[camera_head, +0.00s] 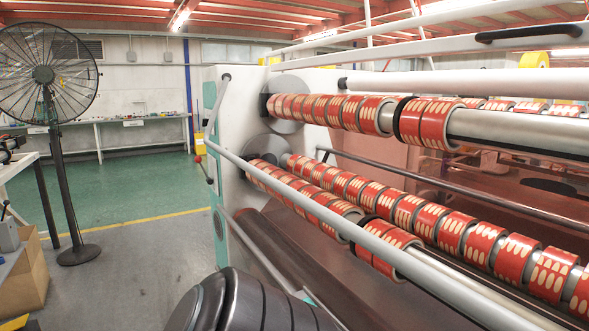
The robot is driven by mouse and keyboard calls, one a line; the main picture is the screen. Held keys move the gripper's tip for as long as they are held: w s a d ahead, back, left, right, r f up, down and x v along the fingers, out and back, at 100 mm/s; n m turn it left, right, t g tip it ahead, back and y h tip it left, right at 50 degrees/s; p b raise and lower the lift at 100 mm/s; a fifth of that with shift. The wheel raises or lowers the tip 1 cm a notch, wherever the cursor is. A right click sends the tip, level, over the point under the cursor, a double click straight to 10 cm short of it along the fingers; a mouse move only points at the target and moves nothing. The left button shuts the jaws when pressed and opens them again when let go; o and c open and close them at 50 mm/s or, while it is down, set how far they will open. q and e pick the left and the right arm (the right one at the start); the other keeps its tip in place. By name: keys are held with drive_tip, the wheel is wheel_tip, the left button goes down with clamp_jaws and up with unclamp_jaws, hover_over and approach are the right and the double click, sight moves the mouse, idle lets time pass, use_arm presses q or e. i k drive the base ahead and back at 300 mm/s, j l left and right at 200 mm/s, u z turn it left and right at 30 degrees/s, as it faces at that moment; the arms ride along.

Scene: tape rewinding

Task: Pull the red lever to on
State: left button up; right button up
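The tape rewinding machine (237,120) has a white and teal side frame and fills the right half. Its shafts carry several red tape rolls (362,113) with pale oval marks. At the left edge, a grey box (8,236) has a thin dark stick standing up from it, partly cut off by the frame; I cannot tell what it is. Neither of my grippers is in view.
A black pedestal fan (45,75) stands at the left. A cardboard box (24,280) sits at the lower left beside a white table (17,168). Grey floor (140,265) is clear between the fan and machine. A dark rounded body (243,303) fills the bottom centre.

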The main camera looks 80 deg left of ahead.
sight(198, 160)
drive_tip(key=u, duration=3.1)
drive_tip(key=i+j+z, duration=0.15)
drive_tip(key=z, duration=0.25)
drive_tip(key=i+j+z, duration=0.25)
drive_tip(key=z, duration=0.15)
drive_tip(key=i+j, duration=0.2)
drive_tip(key=i+j+z, duration=0.15)
drive_tip(key=j, duration=0.3)
drive_tip(key=i+j, duration=0.25)
drive_tip(key=i+j+z, duration=0.15)
drive_tip(key=j, duration=0.25)
drive_tip(key=i+j, duration=0.2)
drive_tip(key=j, duration=0.15)
drive_tip(key=z, duration=0.05)
